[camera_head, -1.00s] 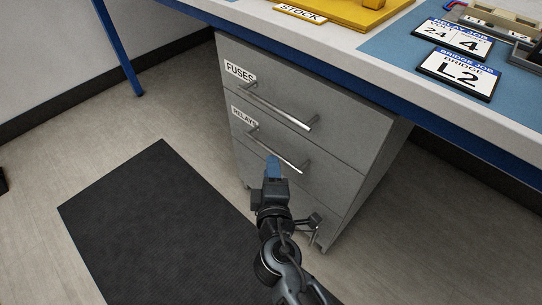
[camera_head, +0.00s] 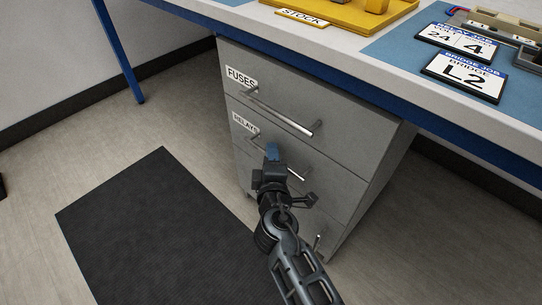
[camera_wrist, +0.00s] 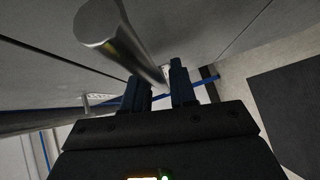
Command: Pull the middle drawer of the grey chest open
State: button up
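The grey chest (camera_head: 377,165) stands under the workbench, its drawers closed. Its middle drawer (camera_head: 325,178), labelled RELAYS (camera_head: 245,123), has a metal bar handle (camera_head: 297,173). My gripper (camera_head: 272,152) is at this handle, covering its middle in the head view. In the wrist view, the bar handle (camera_wrist: 128,42) runs from the upper left to between the two dark blue fingers of my gripper (camera_wrist: 160,88). The fingers are apart, one on each side of the bar. I see no clear grip on it.
The top drawer, labelled FUSES (camera_head: 240,77), has its own bar handle (camera_head: 285,113) just above my gripper. The blue workbench edge (camera_head: 330,82) overhangs the chest. A dark mat (camera_head: 150,230) lies on the open floor to the left.

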grip_shut()
dwell(0.3)
